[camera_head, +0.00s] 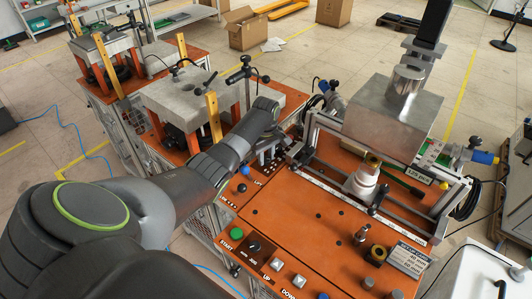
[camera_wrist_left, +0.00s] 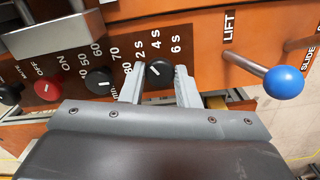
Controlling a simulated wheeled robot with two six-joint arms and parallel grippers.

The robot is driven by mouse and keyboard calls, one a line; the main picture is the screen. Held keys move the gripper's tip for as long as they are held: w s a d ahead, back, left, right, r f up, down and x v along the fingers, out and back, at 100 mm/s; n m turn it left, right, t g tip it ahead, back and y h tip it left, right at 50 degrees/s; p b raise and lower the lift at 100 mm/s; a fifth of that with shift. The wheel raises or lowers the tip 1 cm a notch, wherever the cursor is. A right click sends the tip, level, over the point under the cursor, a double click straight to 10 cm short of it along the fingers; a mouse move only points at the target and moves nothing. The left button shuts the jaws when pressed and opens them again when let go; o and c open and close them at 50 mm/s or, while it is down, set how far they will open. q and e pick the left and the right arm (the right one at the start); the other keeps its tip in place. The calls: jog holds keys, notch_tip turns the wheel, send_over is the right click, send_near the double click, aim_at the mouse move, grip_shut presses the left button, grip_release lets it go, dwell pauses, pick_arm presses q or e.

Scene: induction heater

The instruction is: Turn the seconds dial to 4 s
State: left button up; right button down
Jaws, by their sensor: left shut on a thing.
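The seconds dial (camera_wrist_left: 160,73) is a small black knob on the orange panel in the left wrist view. The labels 2 s, 4 s and 6 s are printed above it. My left gripper (camera_wrist_left: 157,80) is shut on the dial, with one grey finger on each side of it. A small white mark shows on the dial's face, but which label it points at is hard to tell.
Another black dial (camera_wrist_left: 99,81), marked with larger numbers, sits just left of the gripper. The blue-knobbed LIFT lever (camera_wrist_left: 283,82) sticks out on the right. A green START button (camera_head: 236,233) is on the front panel in the head view.

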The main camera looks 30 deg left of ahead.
pick_arm(q)
jog(key=m+p, duration=0.1)
jog(key=m, duration=0.2)
jog(key=shift+r+p, duration=0.15)
jog(key=shift+p, duration=0.15)
jog(key=shift+m+p, duration=0.45)
jog(key=shift+m, duration=1.15)
jog(key=shift+w, duration=0.1)
jog(key=o, duration=1)
jog(key=shift+c, duration=0.2)
